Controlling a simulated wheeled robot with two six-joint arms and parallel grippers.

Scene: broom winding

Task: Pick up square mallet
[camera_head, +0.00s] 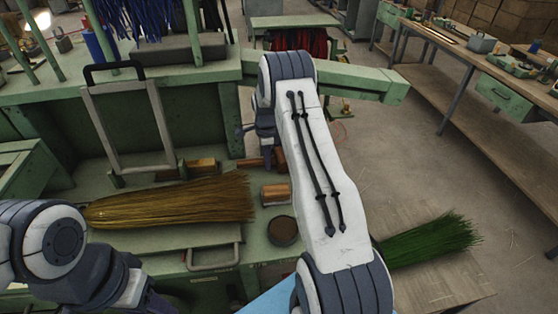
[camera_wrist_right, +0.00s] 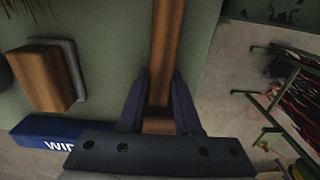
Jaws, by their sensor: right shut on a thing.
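My right gripper (camera_head: 268,152) is low over the green bench, mostly hidden behind my forearm in the head view. In the right wrist view its two dark fingers (camera_wrist_right: 160,104) are shut on a long brown wooden handle, which I take as the square mallet (camera_wrist_right: 166,50). The handle runs away from the fingers over the green bench top. In the head view part of the mallet (camera_head: 249,163) shows beside the gripper. I cannot clearly make out its head. My left arm shows at the lower left, but its fingers are not visible.
A wooden block with a grey rim (camera_head: 275,194) and a round dark tin (camera_head: 283,231) stand close by on the bench. A straw broom bundle (camera_head: 175,200) lies left of them. A metal frame (camera_head: 128,128) stands behind. Green bristles (camera_head: 435,241) lie on a board at the right.

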